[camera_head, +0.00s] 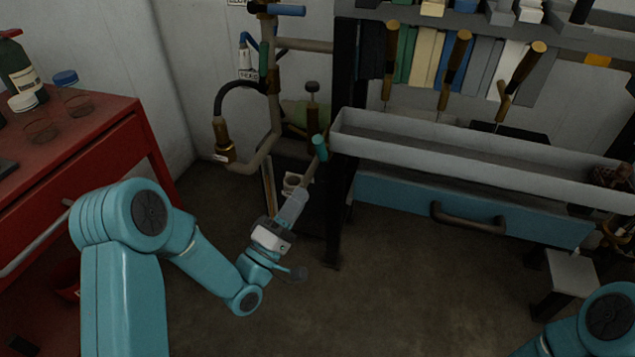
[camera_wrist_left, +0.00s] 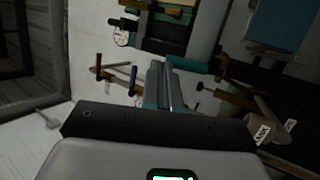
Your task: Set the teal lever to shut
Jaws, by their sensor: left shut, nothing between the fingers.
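The teal lever (camera_head: 320,147) shows as a short teal grip beside the front left end of the grey trough, near the pipework. In the left wrist view the teal lever (camera_wrist_left: 190,64) lies crosswise just past the fingertips, to their right. I cannot tell whether they touch. My left gripper (camera_head: 299,195) points up toward the lever from below. Its fingers (camera_wrist_left: 164,72) are closed together with nothing between them. The lever's pivot is hard to make out. My right gripper is out of view; only part of that arm shows at bottom right.
Pipes with a blue handle (camera_head: 290,10) and a brass fitting (camera_head: 224,140) rise behind the lever. The grey trough (camera_head: 480,160) and the blue drawer (camera_head: 400,200) are to the right. A red cabinet (camera_head: 60,150) with bottles stands left. The floor between is clear.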

